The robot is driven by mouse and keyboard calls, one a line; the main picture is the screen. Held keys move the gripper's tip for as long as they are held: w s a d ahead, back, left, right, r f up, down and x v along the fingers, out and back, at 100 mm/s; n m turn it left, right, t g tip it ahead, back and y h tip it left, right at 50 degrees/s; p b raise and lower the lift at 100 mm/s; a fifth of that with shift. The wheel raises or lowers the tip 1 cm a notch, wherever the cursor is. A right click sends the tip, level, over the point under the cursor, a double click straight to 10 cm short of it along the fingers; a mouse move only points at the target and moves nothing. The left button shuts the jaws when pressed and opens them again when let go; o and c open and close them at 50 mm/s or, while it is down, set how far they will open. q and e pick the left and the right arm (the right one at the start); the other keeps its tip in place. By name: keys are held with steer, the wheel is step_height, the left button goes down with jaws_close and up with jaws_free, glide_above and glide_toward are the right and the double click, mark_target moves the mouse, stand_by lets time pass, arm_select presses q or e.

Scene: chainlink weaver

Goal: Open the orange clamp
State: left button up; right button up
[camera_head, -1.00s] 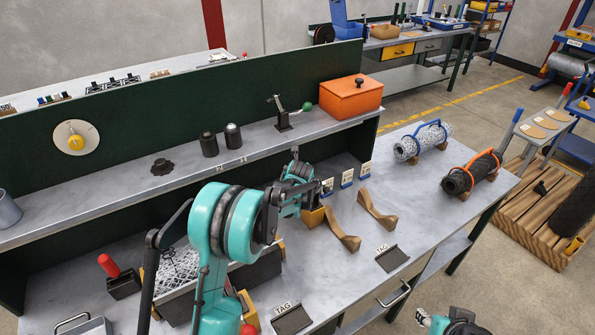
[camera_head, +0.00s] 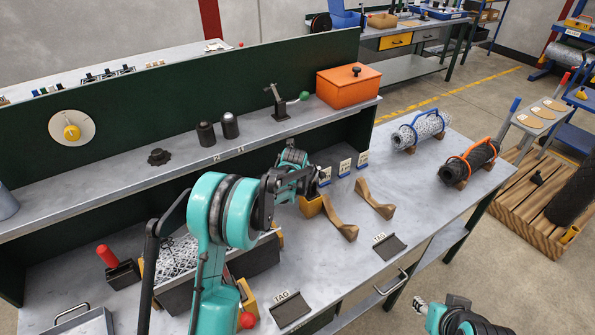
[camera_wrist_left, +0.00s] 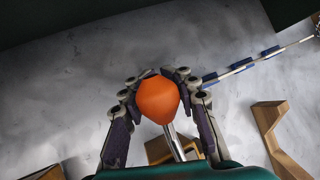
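The orange clamp shows in the left wrist view as an orange knob (camera_wrist_left: 158,99) on a bare metal lever (camera_wrist_left: 174,140). In the head view my left gripper hides the knob and lever. A yellow block (camera_head: 311,206) under the gripper there seems to be the clamp's base. My left gripper (camera_wrist_left: 161,76) has its two fingers closed in on either side of the knob and appears to grip it. It also shows in the head view (camera_head: 297,172), above the bench.
A clamp with a green knob (camera_head: 304,96) and an orange box (camera_head: 348,86) stand on the raised shelf (camera_head: 250,137). Brown angled brackets (camera_head: 373,199) lie right of the clamp. Rolls with blue (camera_head: 420,128) and orange (camera_head: 470,162) frames lie farther right.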

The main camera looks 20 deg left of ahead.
arm_select(q)
steer(key=shift+o, duration=1)
steer(key=shift+r, duration=0.15)
steer(key=v, duration=1.1)
steer(key=shift+s+r, duration=0.25)
steer(key=shift+s, duration=0.05)
